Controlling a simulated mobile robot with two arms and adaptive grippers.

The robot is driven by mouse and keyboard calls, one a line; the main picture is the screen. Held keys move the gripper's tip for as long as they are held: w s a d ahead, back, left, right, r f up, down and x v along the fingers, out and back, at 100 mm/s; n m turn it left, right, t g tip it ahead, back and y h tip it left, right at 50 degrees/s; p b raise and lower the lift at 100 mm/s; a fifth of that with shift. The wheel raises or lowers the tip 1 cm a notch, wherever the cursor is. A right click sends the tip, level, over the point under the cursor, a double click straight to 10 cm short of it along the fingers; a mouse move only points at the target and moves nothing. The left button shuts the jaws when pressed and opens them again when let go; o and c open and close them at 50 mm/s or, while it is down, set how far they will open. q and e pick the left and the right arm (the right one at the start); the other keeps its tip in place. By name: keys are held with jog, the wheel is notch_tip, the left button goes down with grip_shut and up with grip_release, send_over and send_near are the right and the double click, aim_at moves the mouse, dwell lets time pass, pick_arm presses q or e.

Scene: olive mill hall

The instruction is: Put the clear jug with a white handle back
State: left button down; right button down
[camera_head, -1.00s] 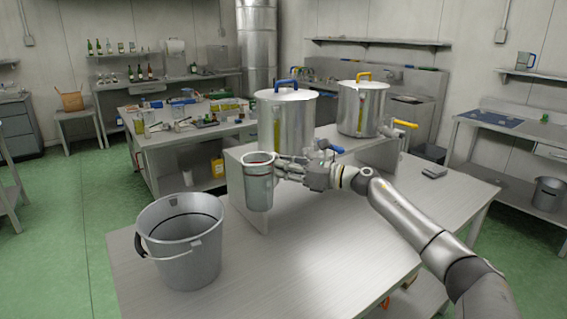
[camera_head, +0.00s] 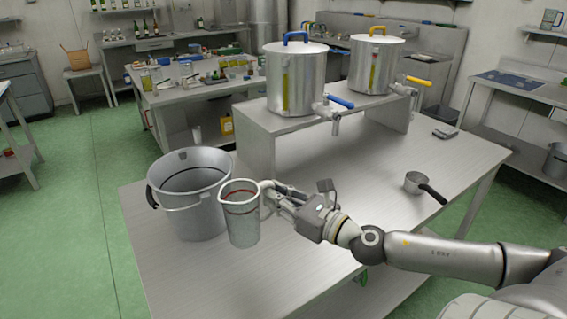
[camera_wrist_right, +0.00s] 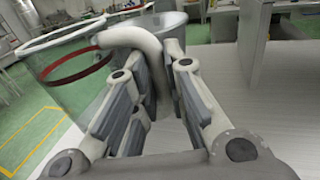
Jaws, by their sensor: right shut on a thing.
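A clear jug (camera_head: 241,215) with a white handle and a red line near its rim is upright in the head view, in front of the grey bucket. My right gripper (camera_head: 272,193) is shut on its handle. In the right wrist view the white handle (camera_wrist_right: 136,40) lies between the fingers (camera_wrist_right: 150,95), with the clear jug wall (camera_wrist_right: 85,80) to the left. I cannot tell whether the jug's base touches the table. My left gripper is not in view.
A grey bucket (camera_head: 190,208) stands close behind the jug. Two steel tanks (camera_head: 296,85) with taps stand on a raised shelf (camera_head: 262,122). A small pan (camera_head: 416,182) lies on the table (camera_head: 300,268) at right. The table's front middle is clear.

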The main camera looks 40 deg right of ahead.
jog(key=s+a+f+m+h, duration=0.1)
jog(key=s+a+f+h, duration=0.1)
jog(key=s+a+f, duration=0.2)
jog(key=s+a+f+m+h, duration=0.2)
jog(key=s+a+f, duration=0.2)
jog(key=s+a, duration=0.5)
jog(key=shift+a+f+t, duration=0.25)
jog(key=shift+a+t, duration=0.05)
jog(key=shift+a, duration=0.4)
